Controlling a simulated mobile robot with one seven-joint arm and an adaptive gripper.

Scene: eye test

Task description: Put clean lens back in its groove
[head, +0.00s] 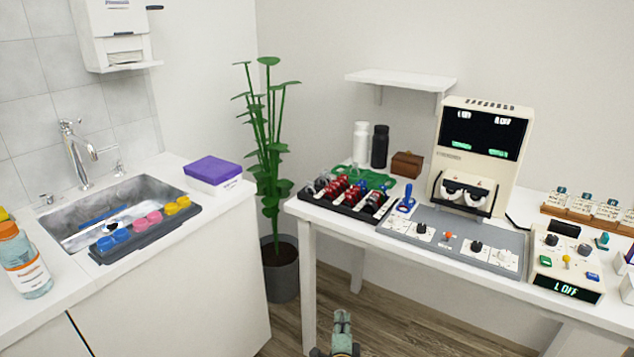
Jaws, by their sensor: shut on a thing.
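My gripper (342,322) shows at the bottom edge, low over the floor in front of the white table. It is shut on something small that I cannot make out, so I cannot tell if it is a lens. A black rack (318,200) on the table's left end holds several red-rimmed and dark-rimmed round lenses in rows. It is well beyond my gripper. Which groove in the rack is empty is too small to tell. A green cloth (378,180) lies behind the rack.
A cream viewing device (447,150) and a grey control panel (455,240) stand right of the rack, with a blue joystick (406,200). A sink (135,192) with a dark tray of coloured-lidded cases (103,256) is left. A potted plant (284,270) stands between counter and table.

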